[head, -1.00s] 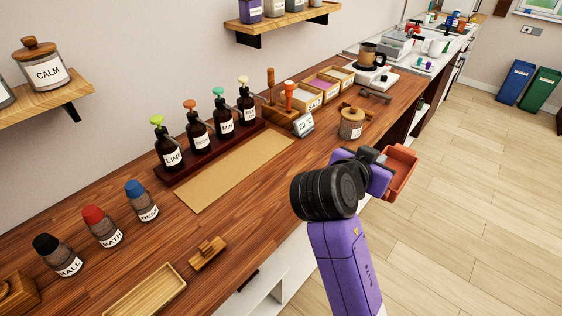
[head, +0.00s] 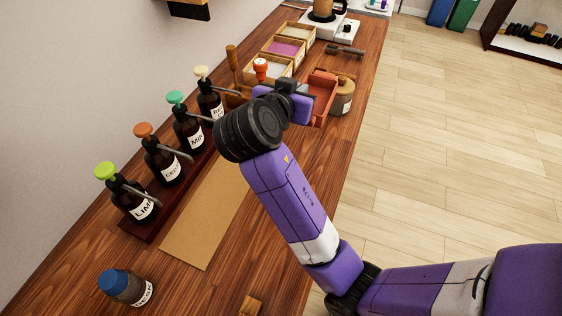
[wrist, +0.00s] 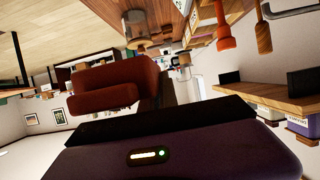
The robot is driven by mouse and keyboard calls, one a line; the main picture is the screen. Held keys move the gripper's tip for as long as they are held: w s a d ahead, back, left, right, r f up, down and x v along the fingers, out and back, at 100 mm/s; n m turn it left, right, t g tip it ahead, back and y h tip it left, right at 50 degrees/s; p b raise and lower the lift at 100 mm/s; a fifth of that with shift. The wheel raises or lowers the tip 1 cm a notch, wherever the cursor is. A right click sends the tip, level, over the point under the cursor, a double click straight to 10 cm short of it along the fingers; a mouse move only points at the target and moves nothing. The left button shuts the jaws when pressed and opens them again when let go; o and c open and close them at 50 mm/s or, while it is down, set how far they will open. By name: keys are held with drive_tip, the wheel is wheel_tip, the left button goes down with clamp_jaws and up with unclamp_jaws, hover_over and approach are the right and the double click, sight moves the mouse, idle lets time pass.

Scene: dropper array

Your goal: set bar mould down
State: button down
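The bar mould (head: 322,88) is a terracotta-red open box. My gripper (head: 309,106) is shut on its near side and holds it above the wooden counter (head: 332,142), beside the lidded jar. The mould also shows in the wrist view (wrist: 118,84), in front of the gripper's dark body, where the room appears tilted. My wrist partly hides the dropper rack and the red-topped tool behind it. I cannot see the mould's underside or its exact height above the counter.
The lidded jar (head: 342,96) stands close to the mould's right. Pump bottles (head: 163,163) line a dark rack by the wall, next to a tan mat (head: 207,217). Open boxes (head: 284,48), a dark tool (head: 344,51) and a scale with a jug (head: 329,27) stand farther back.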

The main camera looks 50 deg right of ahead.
sight(295, 155)
wheel_tip(295, 155, down, 20)
drive_tip(key=shift+r+p, duration=0.2)
drive_tip(key=shift+p, duration=0.75)
drive_tip(key=shift+f, duration=0.1)
drive_tip(key=c, duration=1.6)
unclamp_jaws()
drive_tip(key=shift+c, duration=0.2)
drive_tip(key=b+v, duration=0.2)
drive_tip(key=v, duration=1)
